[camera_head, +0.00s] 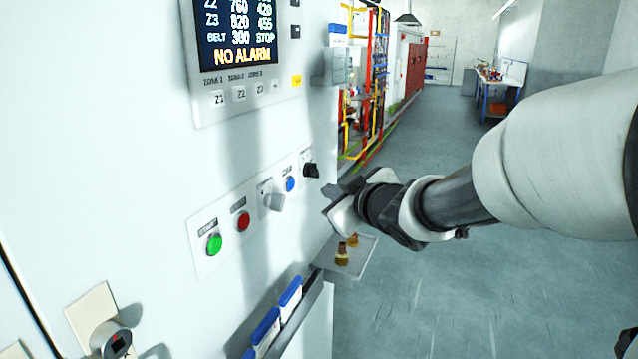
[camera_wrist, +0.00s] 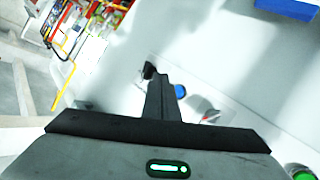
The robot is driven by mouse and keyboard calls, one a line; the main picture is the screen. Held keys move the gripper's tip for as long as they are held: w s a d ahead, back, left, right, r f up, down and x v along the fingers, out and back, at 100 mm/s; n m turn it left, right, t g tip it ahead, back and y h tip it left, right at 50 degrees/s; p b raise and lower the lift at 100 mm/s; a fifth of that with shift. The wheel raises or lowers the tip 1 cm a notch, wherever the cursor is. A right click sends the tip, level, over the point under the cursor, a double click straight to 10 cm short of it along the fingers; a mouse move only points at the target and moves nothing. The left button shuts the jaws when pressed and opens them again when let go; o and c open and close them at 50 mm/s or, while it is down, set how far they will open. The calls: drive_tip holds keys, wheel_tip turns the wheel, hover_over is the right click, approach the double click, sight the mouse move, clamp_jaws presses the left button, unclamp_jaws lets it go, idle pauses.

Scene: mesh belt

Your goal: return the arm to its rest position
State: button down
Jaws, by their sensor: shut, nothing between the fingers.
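My arm reaches in from the right in the head view. My gripper (camera_head: 332,197) is in front of the white cabinet panel, just right of the black knob (camera_head: 311,170). It is shut and empty. In the wrist view my gripper (camera_wrist: 160,88) points at the panel, with its fingers together. I cannot tell whether the fingertips touch the panel.
The panel carries a green button (camera_head: 214,244), a red button (camera_head: 243,221), a grey knob (camera_head: 272,201) and a blue button (camera_head: 290,184). A small shelf (camera_head: 352,262) with brass-coloured parts juts out below my gripper. Open floor (camera_head: 430,300) lies to the right.

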drive_tip(key=s+d+r+m+g+h+p, duration=0.1)
drive_tip(key=s+d+r+m+h+p, duration=0.2)
drive_tip(key=d, duration=0.4)
drive_tip(key=s+d+r+m+h+p, duration=0.1)
drive_tip(key=s+d+m+h, duration=0.2)
drive_tip(key=s+d, duration=0.3)
drive_tip(key=s+d+f+m+g+p, duration=0.1)
drive_tip(key=s+m+g+p, duration=0.1)
drive_tip(key=s, duration=0.8)
drive_tip(key=s+d+f+m+g+p, duration=0.1)
drive_tip(key=s+g, duration=0.3)
drive_tip(key=s, duration=0.6)
drive_tip(key=shift+s+d+f+m+h+p, duration=0.25)
drive_tip(key=shift+m+h+p, duration=0.1)
drive_tip(key=shift+m, duration=0.55)
drive_tip(key=shift+a, duration=0.1)
